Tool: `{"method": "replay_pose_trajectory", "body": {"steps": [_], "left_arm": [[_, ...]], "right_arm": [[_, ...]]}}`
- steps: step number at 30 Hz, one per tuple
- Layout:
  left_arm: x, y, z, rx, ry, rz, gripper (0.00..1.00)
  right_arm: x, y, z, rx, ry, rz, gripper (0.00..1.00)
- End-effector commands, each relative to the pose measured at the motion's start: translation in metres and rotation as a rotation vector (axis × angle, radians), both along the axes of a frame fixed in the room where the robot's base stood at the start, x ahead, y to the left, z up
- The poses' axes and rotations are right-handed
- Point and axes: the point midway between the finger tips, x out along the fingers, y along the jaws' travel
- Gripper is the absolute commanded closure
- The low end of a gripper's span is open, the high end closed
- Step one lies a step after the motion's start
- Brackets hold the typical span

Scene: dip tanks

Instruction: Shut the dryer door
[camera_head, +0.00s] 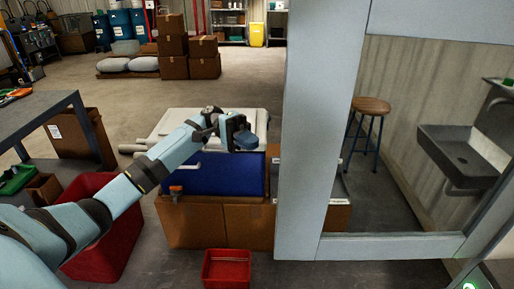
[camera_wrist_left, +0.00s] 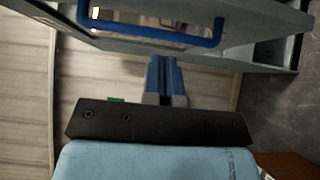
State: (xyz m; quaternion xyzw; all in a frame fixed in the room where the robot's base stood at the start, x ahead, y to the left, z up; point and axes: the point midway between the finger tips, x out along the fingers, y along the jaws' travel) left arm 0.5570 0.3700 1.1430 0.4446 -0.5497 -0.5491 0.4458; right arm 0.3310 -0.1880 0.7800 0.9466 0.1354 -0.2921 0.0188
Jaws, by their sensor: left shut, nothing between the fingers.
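A large pale grey frame (camera_head: 318,130) with a wide see-through window stands close on the right in the head view; it looks like the dryer door, standing open. In the left wrist view a grey panel (camera_wrist_left: 265,25) with a blue bar handle (camera_wrist_left: 155,33) crosses the top; it appears to be the same door. My left gripper (camera_head: 246,141) is out left of the frame in the head view. In the left wrist view its blue fingers (camera_wrist_left: 166,68) are shut and empty, pointing toward the handle; I see no clear contact. The right gripper is out of sight.
Through the window show a stool (camera_head: 370,106) and a grey sink (camera_head: 455,155). Open floor lies farther back.

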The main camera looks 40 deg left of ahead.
Motion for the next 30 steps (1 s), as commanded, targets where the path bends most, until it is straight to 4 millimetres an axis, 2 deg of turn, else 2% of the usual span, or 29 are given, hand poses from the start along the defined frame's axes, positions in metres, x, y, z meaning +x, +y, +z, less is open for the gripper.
{"method": "replay_pose_trajectory", "body": {"steps": [6,11,18,30], "left_arm": [[-0.011,-0.047,0.002,0.000,0.000,-0.003,1.00],[-0.017,-0.079,0.002,-0.001,0.000,-0.003,1.00],[-0.045,-0.093,0.001,0.001,0.002,0.000,1.00],[-0.050,-0.097,0.000,0.000,0.001,0.002,1.00]], "right_arm": [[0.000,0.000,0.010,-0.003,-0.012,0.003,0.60],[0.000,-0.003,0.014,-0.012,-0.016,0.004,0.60],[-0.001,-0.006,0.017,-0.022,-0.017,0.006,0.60],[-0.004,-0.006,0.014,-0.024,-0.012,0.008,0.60]]}}
